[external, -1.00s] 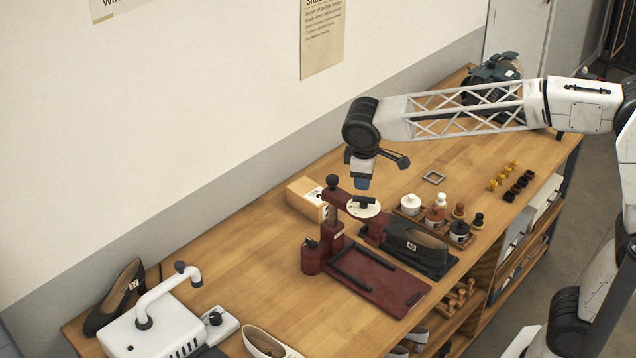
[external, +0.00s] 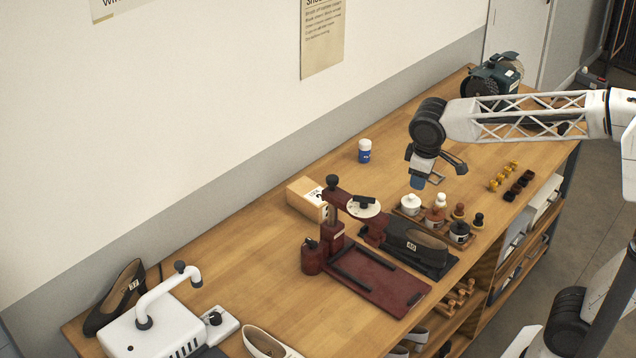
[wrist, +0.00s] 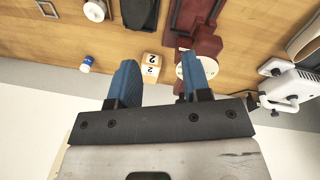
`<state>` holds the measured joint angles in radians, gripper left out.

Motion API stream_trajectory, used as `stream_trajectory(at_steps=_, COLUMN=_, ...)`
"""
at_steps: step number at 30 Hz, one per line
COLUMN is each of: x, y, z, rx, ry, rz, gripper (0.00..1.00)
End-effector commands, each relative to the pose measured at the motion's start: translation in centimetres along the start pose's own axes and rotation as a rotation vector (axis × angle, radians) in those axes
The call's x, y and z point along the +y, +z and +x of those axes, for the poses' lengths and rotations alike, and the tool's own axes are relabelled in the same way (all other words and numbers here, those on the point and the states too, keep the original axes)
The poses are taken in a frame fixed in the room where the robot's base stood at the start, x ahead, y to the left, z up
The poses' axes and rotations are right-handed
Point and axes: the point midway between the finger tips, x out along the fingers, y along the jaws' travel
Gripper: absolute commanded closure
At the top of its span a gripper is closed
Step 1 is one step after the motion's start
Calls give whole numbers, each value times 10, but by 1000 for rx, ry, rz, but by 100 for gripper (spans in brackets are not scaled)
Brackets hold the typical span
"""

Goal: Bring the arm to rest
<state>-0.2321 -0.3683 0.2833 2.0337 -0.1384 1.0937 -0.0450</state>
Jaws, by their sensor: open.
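My gripper (external: 420,182) hangs above the bench, just behind the rack of bottles. In the wrist view my gripper (wrist: 160,85) shows two blue fingers spread well apart with nothing between them. A wooden box (wrist: 150,62) with the number 2 shows beyond the gap between them. My arm reaches in from the right side in the external view.
The bench (external: 245,250) carries a dark red press (external: 370,275), a black shoe (external: 418,246), bottles (external: 437,215), a blue-and-white jar (external: 365,151) and a white machine (external: 155,325). A motor-like machine (external: 490,78) stands at the far end. Bare wood lies around the jar.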

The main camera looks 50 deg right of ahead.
Motion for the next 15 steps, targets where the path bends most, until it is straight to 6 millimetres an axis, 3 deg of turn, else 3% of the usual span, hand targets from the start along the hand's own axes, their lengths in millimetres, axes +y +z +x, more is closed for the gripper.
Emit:
stream_trajectory(at_steps=1, x=6, y=20, z=2, rx=7, ry=-5, rz=27, gripper=56)
stream_trajectory(at_steps=7, x=20, y=92, z=13, rx=40, ry=-28, rz=134, gripper=56)
stream_trajectory(at_steps=15, x=23, y=182, z=39, rx=85, ry=-54, rz=273, gripper=56)
